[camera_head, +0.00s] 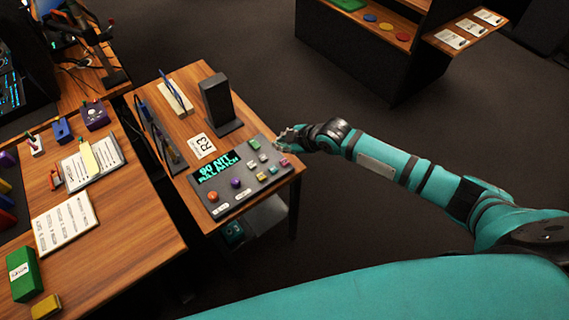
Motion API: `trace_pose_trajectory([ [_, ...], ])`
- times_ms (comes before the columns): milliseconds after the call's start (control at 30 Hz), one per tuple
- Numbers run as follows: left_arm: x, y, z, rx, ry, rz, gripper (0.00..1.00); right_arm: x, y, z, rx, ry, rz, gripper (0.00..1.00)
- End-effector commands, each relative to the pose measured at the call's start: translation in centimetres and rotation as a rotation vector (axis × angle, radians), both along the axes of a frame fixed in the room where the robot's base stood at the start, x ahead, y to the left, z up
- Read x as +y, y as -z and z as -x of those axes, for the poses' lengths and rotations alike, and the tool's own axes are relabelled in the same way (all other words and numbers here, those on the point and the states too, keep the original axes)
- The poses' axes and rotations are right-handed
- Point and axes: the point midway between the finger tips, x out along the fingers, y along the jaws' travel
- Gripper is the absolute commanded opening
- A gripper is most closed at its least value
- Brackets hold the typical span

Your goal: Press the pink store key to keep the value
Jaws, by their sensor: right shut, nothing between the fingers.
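The dark trackball panel (224,205) lies on a small wooden table. The pink key (284,162) is at the panel's right end, near its edge. The panel also carries a purple ball (236,183), a red-orange knob (213,196), a green key (254,144) and several pale keys. Its lit display (215,166) shows cyan text that I can only partly read. My right gripper (281,146) is shut and empty, just behind the pink key at the panel's right end. I cannot tell whether it touches the panel. My left gripper is out of view.
A wooden desk (125,220) with papers and a green box (24,274) is at left. A dark cabinet (345,50) stands farther back. Floor at right is clear.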

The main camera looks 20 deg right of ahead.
Motion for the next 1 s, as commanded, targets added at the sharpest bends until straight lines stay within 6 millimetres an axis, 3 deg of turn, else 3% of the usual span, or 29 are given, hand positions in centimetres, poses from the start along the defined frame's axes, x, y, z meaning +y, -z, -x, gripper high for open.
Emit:
trace_pose_trajectory([
  [33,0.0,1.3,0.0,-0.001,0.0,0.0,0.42,0.0,1.4,0.0,0.0,0.001,-0.001,0.0],
  [200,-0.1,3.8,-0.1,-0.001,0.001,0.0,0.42,0.0,4.0,0.0,0.0,0.001,-0.001,0.0],
  [400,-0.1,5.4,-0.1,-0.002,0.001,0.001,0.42,0.0,6.1,0.0,-0.001,0.001,-0.001,0.0],
  [1000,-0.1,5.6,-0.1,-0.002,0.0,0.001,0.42,0.0,6.6,0.0,0.0,0.0,0.0,0.0],
])
